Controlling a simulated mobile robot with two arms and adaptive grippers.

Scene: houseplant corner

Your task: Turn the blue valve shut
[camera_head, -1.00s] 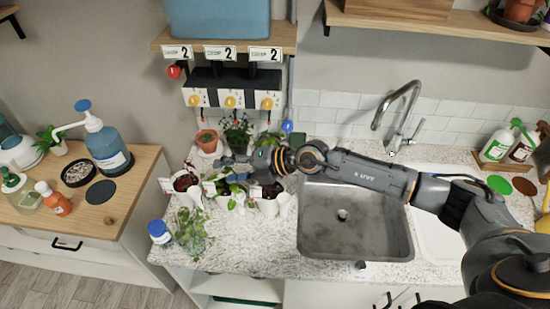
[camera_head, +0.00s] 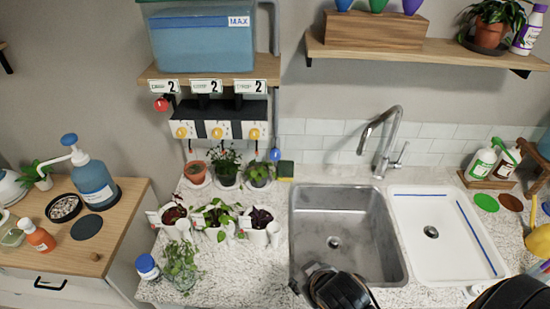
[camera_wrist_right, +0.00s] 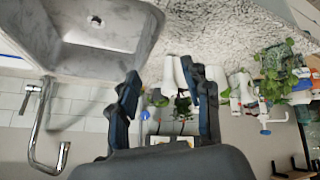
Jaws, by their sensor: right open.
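The blue valve (camera_head: 275,154) is a small blue knob hanging on a line at the back of the counter, left of the sink and below the dripper box. It also shows in the right wrist view (camera_wrist_right: 145,114), small, seen between my fingers and well beyond them. My right gripper (camera_wrist_right: 160,78) is open, with its two dark fingers apart and nothing between them. In the head view it is at the bottom edge, in front of the sink and far from the valve; its fingertips are hard to make out there. My left gripper is not in view.
Potted plants (camera_head: 216,220) crowd the counter in front of the valve. A blue water tank (camera_head: 203,45) sits on the shelf above the dripper box (camera_head: 217,125). The metal sink (camera_head: 340,235) and faucet (camera_head: 383,135) are to the right.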

